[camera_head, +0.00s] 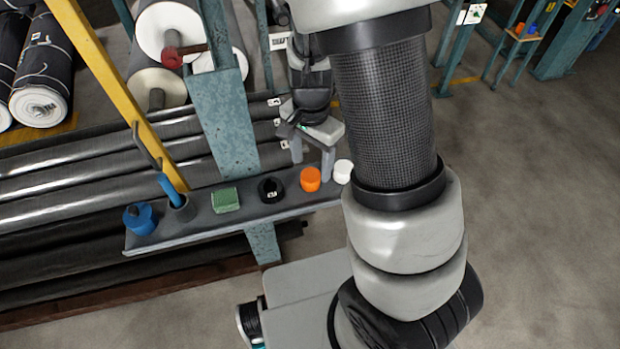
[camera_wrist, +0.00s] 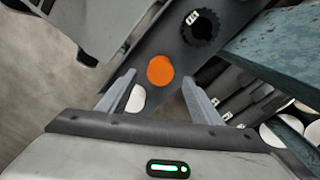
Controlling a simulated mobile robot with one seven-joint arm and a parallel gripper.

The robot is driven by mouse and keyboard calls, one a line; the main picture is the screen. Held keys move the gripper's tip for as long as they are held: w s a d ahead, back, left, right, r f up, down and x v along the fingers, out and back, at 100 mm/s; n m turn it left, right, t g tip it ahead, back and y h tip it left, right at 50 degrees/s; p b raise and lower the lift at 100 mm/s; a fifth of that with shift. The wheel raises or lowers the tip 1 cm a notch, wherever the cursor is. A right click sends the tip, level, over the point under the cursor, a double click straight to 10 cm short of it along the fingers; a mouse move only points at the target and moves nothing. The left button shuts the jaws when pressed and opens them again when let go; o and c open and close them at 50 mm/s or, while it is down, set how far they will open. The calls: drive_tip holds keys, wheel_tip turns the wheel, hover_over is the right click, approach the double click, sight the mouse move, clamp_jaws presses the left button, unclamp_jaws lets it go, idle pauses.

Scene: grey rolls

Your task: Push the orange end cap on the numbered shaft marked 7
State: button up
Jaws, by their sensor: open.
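The orange end cap (camera_head: 310,179) sits upright on a narrow grey shelf (camera_head: 240,222), between a black ring and a white cap. In the wrist view the orange cap (camera_wrist: 160,70) appears as a round disc between my fingertips. My gripper (camera_head: 312,166) is open and empty, its fingers pointing down over the shelf close to the cap; I cannot tell whether they touch it. Long dark shafts (camera_head: 100,160) lie in the rack behind the shelf, with small white tags (camera_head: 274,101) near their right ends. The numbers are too small to read, so the shaft marked 7 cannot be picked out.
The white cap (camera_head: 342,171), black ring (camera_head: 271,190), green block (camera_head: 225,200), blue knobbed piece (camera_head: 140,218) and a cup with a blue handle (camera_head: 180,207) stand on the shelf. A teal post (camera_head: 222,110) and yellow bar (camera_head: 115,85) rise behind.

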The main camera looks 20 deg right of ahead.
sight(311, 175)
drive_tip(key=shift+f+b, duration=0.85)
drive_tip(key=shift+f, duration=1.95)
drive_tip(key=c, duration=1.1)
